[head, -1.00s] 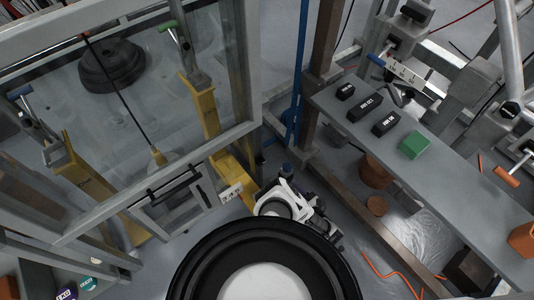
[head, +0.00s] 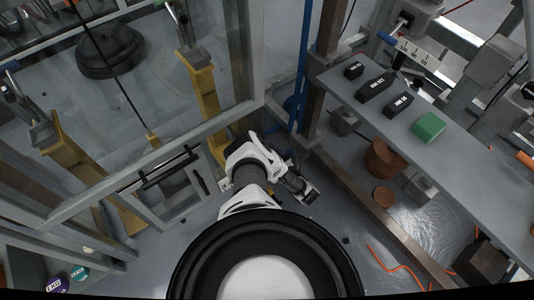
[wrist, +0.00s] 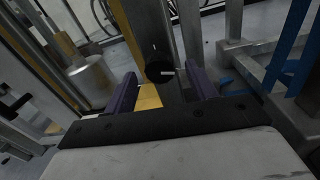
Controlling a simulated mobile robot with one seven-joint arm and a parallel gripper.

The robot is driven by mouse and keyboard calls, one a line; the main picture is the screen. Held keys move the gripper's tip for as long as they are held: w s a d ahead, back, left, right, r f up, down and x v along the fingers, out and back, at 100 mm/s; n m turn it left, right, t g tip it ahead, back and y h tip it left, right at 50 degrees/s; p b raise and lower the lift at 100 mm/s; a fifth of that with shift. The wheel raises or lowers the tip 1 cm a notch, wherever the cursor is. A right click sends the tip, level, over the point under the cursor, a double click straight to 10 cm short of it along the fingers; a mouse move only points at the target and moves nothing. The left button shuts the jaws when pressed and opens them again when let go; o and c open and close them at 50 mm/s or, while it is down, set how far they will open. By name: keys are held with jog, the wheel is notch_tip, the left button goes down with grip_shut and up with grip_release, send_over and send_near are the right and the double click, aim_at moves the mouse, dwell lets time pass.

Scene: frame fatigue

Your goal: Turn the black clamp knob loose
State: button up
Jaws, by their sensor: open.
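The round black knob (wrist: 158,66) shows in the wrist view, in front of a grey upright with yellow parts beside it. A small pale mark is at its lower right edge. My gripper (wrist: 160,75) has its two purple fingers apart, one on each side of the knob in the picture. I cannot tell how far beyond the fingertips the knob is, and I see no contact. In the head view I cannot make out the knob. My white arm (head: 255,160) reaches toward the frame's lower right corner there.
A grey framed enclosure (head: 190,130) with yellow brackets (head: 200,85) stands at the left. At the right a grey shelf (head: 450,175) carries black labelled blocks (head: 375,85) and a green block (head: 429,126). A brown post (head: 325,60) and blue upright (head: 300,75) are close to my arm.

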jog(key=shift+w+a, duration=0.15)
jog(key=shift+c, duration=0.2)
jog(key=c, duration=0.9)
jog(key=shift+c, duration=0.2)
jog(key=shift+n+p, duration=0.35)
jog(key=shift+n, duration=0.05)
jog(key=n+h+p, duration=0.1)
jog(key=n+p, duration=0.7)
jog(key=n, duration=1.1)
jog(key=shift+r, duration=0.1)
jog(key=shift+n, duration=0.3)
